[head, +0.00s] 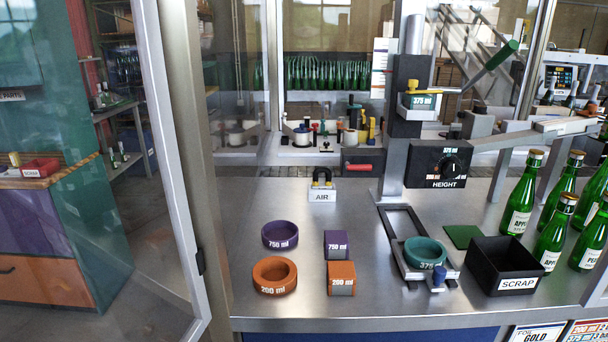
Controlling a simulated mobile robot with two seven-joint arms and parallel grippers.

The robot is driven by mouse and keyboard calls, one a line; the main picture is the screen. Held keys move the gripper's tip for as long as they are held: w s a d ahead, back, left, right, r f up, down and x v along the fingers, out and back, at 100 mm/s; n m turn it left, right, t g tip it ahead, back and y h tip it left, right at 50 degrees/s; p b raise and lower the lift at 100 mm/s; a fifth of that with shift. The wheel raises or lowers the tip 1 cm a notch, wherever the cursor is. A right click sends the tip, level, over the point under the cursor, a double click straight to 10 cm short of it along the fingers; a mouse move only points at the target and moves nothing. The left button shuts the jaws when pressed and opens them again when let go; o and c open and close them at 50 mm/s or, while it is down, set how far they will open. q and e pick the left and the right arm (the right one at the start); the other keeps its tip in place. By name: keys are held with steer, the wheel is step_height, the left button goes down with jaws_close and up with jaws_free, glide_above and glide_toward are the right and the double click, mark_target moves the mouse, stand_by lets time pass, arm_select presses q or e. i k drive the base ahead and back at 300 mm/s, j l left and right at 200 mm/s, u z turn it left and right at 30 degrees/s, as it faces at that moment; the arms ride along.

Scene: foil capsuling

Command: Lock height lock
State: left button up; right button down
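A black box labelled HEIGHT (432,182) is on the upright column at the centre right. A round black dial (450,167) with a white pointer mark sits on its face, with a 375 ml mark above. The pointer looks roughly upright. A lever with a green handle (497,58) slants up to the right of the column. I cannot tell which part is the height lock or whether it is locked. Neither of my grippers is in view.
A teal 375 ml ring (427,250) sits in the fixture below the column. Purple (280,235) and orange (274,274) rings and two blocks stand left. A black SCRAP bin (504,262) and several green bottles (553,235) stand right. An AIR unit (322,194) is behind.

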mark_target(355, 167)
steer(key=l+z, duration=0.25)
steer(key=l, duration=0.5)
steer(key=l+z, duration=0.2)
steer(key=l, duration=0.55)
steer(key=i+l+z, duration=0.25)
steer(key=l, duration=0.45)
steer(key=k+l, duration=0.05)
steer(key=k, duration=0.05)
